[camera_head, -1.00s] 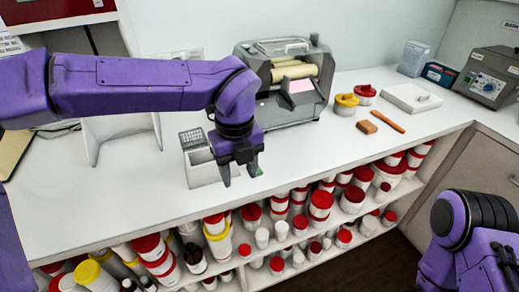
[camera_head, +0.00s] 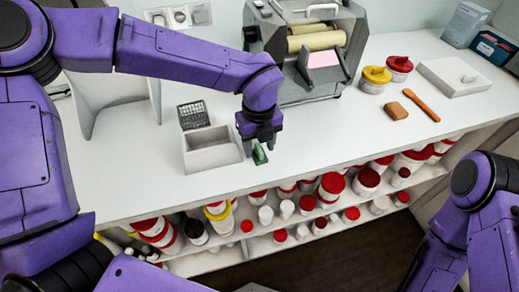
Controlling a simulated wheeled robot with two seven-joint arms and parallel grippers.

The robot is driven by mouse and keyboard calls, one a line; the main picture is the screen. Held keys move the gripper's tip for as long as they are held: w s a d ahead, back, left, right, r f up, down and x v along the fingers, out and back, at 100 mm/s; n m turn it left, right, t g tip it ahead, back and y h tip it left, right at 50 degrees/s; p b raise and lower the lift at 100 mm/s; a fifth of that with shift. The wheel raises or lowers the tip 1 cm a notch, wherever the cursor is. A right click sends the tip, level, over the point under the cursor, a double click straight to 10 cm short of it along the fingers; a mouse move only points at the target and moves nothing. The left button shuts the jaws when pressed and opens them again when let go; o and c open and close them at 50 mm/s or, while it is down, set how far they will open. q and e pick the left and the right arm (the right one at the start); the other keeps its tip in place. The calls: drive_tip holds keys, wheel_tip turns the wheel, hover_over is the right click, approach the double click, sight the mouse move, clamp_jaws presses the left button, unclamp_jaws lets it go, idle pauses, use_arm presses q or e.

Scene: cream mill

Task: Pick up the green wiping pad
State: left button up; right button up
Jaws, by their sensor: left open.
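The green wiping pad (camera_head: 260,155) is on the white counter near its front edge, just right of an open grey box. My left gripper (camera_head: 259,148) points down right at the pad, with its fingers open. One finger is on the pad's left side and the other is on its right. The fingers hide part of the pad, and I cannot tell whether they touch it. My right arm shows at the lower right, but its gripper is not in view.
The grey box (camera_head: 213,158) stands close left of my left gripper. The roller mill (camera_head: 301,88) is behind it. A brown block (camera_head: 395,111), an orange tool (camera_head: 423,106) and lidded jars lie to the right. Shelves of jars run below the counter edge.

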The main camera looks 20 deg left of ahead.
use_arm(q)
drive_tip(key=shift+w+f, duration=0.15)
drive_tip(key=shift+f, duration=0.8)
drive_tip(key=shift+s+r, duration=0.15)
drive_tip(key=shift+s, duration=0.2)
drive_tip(key=shift+w, duration=0.1)
drive_tip(key=c, duration=0.9)
drive_tip(key=shift+r, duration=0.4)
drive_tip(key=s+r+b, duration=0.1)
drive_tip(key=s+r, duration=0.3)
drive_tip(key=s+d+r+b, duration=0.1)
drive_tip(key=s+r, duration=0.3)
drive_tip(key=s, duration=0.1)
drive_tip(key=s+r+b, duration=0.2)
drive_tip(key=s+r, duration=0.2)
drive_tip(key=s, duration=0.1)
drive_tip(key=shift+d, duration=0.3)
